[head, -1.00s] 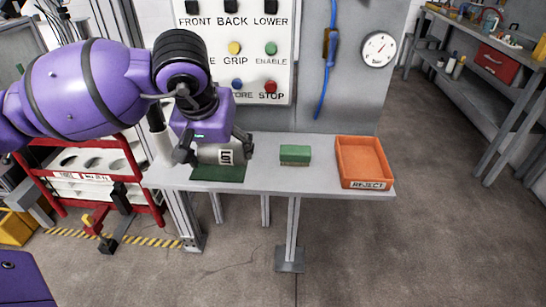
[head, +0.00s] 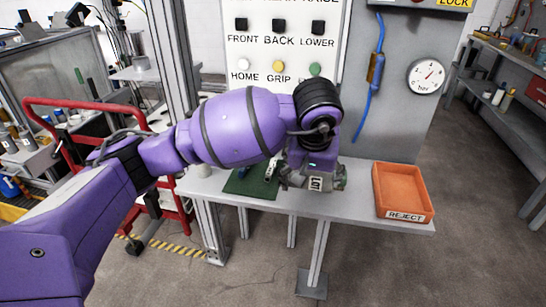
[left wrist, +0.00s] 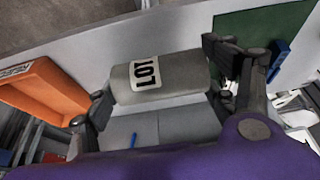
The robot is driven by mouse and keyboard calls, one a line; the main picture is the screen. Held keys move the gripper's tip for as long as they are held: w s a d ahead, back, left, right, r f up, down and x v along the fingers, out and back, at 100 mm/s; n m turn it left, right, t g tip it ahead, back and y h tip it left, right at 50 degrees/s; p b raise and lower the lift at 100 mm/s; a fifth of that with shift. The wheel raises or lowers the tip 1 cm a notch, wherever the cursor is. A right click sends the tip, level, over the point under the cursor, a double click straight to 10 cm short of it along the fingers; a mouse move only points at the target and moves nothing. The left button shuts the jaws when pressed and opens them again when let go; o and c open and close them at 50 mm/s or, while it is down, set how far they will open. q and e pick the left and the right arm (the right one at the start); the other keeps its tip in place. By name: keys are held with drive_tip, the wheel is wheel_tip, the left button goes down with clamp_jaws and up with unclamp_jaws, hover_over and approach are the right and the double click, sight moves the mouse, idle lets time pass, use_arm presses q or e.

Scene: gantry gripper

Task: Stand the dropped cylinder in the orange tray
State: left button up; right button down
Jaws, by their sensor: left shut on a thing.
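The grey cylinder with a LOT label (head: 316,184) lies on its side in my left gripper (head: 311,178), over the middle of the bench. In the left wrist view the cylinder (left wrist: 180,75) sits between the two fingers of the left gripper (left wrist: 158,82), one near each end. The orange tray (head: 403,190), marked REJECT, stands at the right end of the bench, to the right of the gripper and apart from it. It also shows at the left of the left wrist view (left wrist: 45,90). The tray looks empty. My right gripper is not in view.
A green mat (head: 250,183) lies on the grey bench (head: 350,202), left of the gripper, with a small blue item (head: 271,168) by it. The green block seen earlier is mostly hidden behind the gripper. A button panel (head: 275,45) stands behind the bench.

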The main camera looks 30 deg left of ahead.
sight(314, 187)
use_arm(q)
drive_tip(key=shift+w+d+f, duration=0.25)
drive_tip(key=shift+d+f, duration=0.05)
drive_tip(key=shift+f, duration=0.05)
drive_tip(key=shift+w+f, duration=0.15)
drive_tip(key=shift+f, duration=1.5)
drive_tip(key=shift+d, duration=0.1)
drive_tip(key=shift+f, duration=0.15)
drive_tip(key=o, duration=1.6)
drive_tip(key=shift+c, duration=0.2)
drive_tip(key=shift+r, duration=0.55)
drive_tip(key=v, duration=1.1)
drive_tip(key=shift+s, duration=0.4)
